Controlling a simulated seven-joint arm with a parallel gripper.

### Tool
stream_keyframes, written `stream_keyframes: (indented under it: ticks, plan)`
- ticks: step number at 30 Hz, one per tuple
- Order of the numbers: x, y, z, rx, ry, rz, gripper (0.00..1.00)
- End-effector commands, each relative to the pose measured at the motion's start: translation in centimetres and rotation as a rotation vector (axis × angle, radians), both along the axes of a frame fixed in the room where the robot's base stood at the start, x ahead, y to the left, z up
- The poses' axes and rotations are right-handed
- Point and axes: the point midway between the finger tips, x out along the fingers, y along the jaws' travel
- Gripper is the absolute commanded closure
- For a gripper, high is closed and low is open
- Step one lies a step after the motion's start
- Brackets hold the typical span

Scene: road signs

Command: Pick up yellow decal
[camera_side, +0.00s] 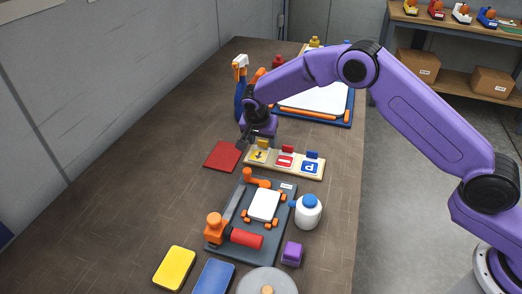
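The yellow decal (258,157) lies at the left end of a pale holder strip (290,173). It carries a dark mark, and a small yellow piece stands behind it. A red decal (285,161) and a blue decal with a white P (310,168) sit to its right on the same strip. My gripper (243,142) is just up and left of the yellow decal, close to the strip's left end. Its fingers are small and dark, so I cannot tell whether they are open or touching anything.
A red square (223,156) lies left of the strip. A blue spray bottle (240,88) stands behind it. In front are a dark fixture (219,250) with orange clamps, a white bottle (308,212) and a yellow plate (174,268). The table's left side is clear.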

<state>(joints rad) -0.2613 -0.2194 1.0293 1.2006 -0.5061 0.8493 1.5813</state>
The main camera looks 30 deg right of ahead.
Motion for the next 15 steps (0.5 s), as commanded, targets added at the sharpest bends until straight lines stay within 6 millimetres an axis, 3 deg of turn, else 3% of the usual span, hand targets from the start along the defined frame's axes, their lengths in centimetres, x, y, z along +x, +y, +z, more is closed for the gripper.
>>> stream_keyframes:
  ticks: [1, 4, 15]
  plan:
    - [0.00, 0.00, 0.01, 0.000, 0.000, 0.000, 0.60]
    - [-0.02, 0.00, 0.01, 0.000, 0.000, 0.000, 0.93]
    - [-0.03, 0.01, 0.09, -0.001, 0.001, 0.000, 0.93]
